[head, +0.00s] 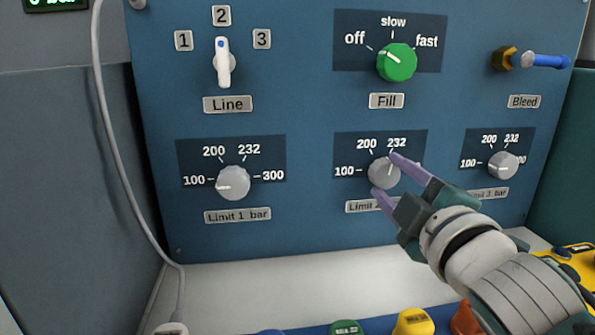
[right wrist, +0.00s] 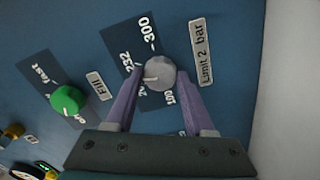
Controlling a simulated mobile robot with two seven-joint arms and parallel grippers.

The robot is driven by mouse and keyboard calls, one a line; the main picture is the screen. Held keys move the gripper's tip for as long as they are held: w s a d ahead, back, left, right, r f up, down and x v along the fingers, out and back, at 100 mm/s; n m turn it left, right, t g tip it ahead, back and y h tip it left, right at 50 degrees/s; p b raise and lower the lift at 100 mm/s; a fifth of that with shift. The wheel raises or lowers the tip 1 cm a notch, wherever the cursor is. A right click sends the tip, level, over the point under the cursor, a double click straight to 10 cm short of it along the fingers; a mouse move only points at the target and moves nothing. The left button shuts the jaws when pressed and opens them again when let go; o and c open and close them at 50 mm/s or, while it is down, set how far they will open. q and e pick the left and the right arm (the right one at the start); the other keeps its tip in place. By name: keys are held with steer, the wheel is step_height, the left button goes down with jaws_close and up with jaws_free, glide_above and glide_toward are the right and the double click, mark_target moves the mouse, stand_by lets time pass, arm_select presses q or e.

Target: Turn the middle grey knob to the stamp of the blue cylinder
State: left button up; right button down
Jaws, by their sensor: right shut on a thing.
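The middle grey knob (head: 384,172) sits on the panel above the partly hidden Limit 2 bar label (head: 358,206). Its scale shows 100, 200 and 232; in the right wrist view 300 also shows. My right gripper (head: 383,174) is shut on this knob, one purple finger on each side. My left gripper is not in view.
The Limit 1 bar knob (head: 233,183) and a right-hand limit knob (head: 503,165) flank it. Green (head: 345,327) and yellow (head: 413,322) tops stand below. A grey cable hangs left.

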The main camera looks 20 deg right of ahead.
steer(key=shift+m+p, duration=0.4)
steer(key=shift+m, duration=1.3)
steer(key=shift+c, duration=1.3)
jaws_free()
steer(key=shift+s, duration=0.1)
steer(key=p+v, duration=0.1)
steer(key=v, duration=0.8)
steer(key=shift+s, duration=0.4)
